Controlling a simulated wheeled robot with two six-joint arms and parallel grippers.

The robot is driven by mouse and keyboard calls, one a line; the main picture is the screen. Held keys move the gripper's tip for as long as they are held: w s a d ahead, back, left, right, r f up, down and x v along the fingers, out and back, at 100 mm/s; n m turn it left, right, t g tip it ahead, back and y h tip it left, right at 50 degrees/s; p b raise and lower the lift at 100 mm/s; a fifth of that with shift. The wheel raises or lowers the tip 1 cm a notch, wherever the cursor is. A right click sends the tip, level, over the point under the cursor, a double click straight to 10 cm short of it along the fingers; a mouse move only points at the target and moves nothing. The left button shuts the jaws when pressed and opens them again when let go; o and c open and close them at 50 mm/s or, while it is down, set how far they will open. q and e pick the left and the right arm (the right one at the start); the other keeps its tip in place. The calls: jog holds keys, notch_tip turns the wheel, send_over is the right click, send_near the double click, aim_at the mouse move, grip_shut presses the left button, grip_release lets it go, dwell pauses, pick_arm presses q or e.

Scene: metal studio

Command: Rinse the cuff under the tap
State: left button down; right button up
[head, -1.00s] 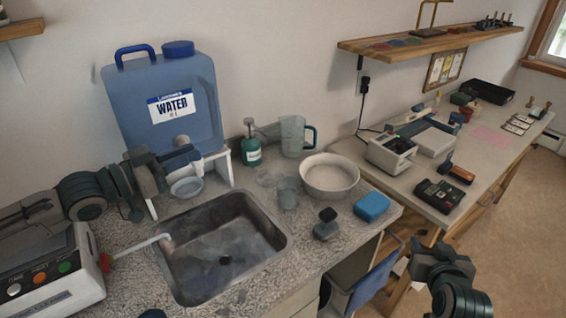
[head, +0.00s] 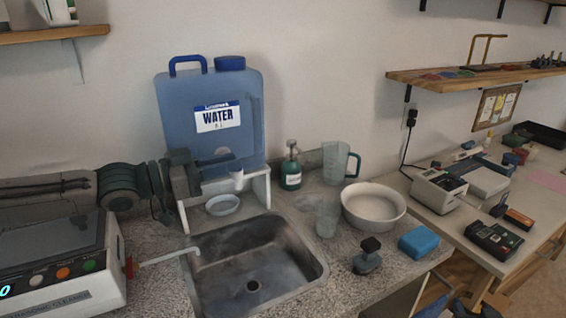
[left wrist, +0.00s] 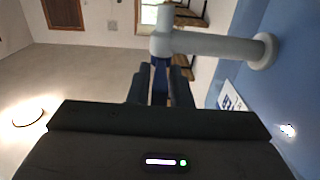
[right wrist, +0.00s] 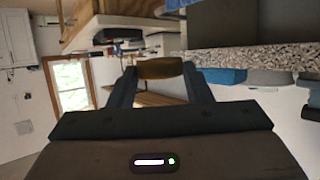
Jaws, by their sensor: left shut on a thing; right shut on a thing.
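The blue water container (head: 212,105) stands on a white stand behind the sink (head: 255,275). Its white tap (head: 237,180) points out at the front and also shows in the left wrist view (left wrist: 205,42). My left gripper (head: 218,163) is at the tap, shut on its small blue lever (left wrist: 159,64). I see no water running. My right gripper (right wrist: 160,88) is shut on a brown, rounded piece (right wrist: 160,68), which looks like the cuff. In the head view only a bit of the right arm shows at the bottom right edge; the cuff is out of that view.
A white bowl (head: 373,210), clear cup (head: 327,218), jug (head: 336,163), green bottle (head: 291,168), dark-handled brush (head: 368,257) and blue sponge (head: 418,243) stand right of the sink. An ultrasonic cleaner (head: 60,275) is at left.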

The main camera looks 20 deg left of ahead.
pick_arm(q)
jog(key=c, duration=1.5)
grip_release()
jog(key=shift+a+r+p, duration=0.1)
jog(key=shift+r+p, duration=0.05)
jog(key=shift+p, duration=0.45)
jog(key=p+v, duration=0.2)
jog(key=p, duration=1)
jog(key=shift+s+a+r, duration=0.15)
jog(key=shift+s+a, duration=0.1)
jog(key=shift+s, duration=0.05)
jog(key=p+v, duration=0.3)
jog(key=p, duration=0.1)
jog(key=p+v, duration=0.3)
jog(key=p, duration=0.2)
jog(key=p+v, duration=0.3)
jog(key=p, duration=0.1)
jog(key=shift+a+f, duration=0.1)
jog(key=shift+f, duration=0.25)
